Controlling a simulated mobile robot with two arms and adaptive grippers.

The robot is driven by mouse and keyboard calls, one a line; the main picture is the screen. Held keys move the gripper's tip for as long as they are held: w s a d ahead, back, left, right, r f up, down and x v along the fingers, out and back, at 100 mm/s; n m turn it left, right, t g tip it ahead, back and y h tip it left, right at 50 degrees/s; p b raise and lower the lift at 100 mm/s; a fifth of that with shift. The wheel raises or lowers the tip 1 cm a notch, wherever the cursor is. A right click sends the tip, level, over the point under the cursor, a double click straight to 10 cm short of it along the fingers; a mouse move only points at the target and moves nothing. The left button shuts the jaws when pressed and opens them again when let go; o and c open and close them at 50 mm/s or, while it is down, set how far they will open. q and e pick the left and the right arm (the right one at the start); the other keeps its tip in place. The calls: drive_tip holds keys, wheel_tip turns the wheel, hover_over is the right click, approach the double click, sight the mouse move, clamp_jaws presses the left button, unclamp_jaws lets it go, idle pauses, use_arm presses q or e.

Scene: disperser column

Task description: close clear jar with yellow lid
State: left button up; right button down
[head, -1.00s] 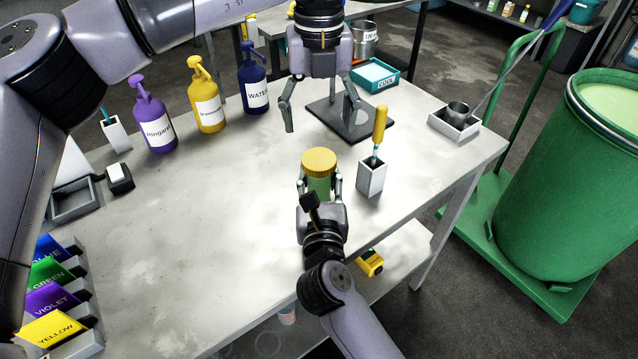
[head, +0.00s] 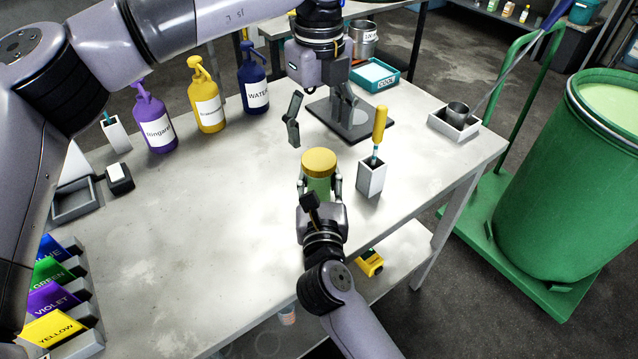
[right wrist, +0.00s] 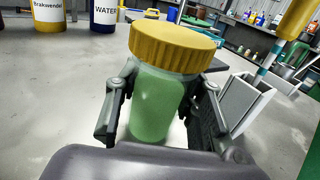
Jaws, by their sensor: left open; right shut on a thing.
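The clear jar (head: 319,186) with green contents stands upright near the table's front middle. The yellow lid (head: 319,162) sits on top of it; whether it is screwed tight cannot be told. In the right wrist view the jar (right wrist: 158,105) is between both fingers, with the lid (right wrist: 174,46) on its mouth, looking slightly tilted. My right gripper (head: 320,188) is shut on the jar's body from the front. My left gripper (head: 318,120) is open and empty, above and behind the jar, apart from the lid.
A white holder (head: 372,178) with a yellow-handled tool stands just right of the jar. A dark plate stand (head: 375,130) is behind. Purple (head: 154,122), yellow (head: 207,100) and blue (head: 253,85) bottles line the back left. The table's left middle is clear.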

sight(319, 158)
use_arm(q)
wheel_tip(319, 158, down, 7)
drive_tip(key=shift+r, duration=0.15)
idle(0.4)
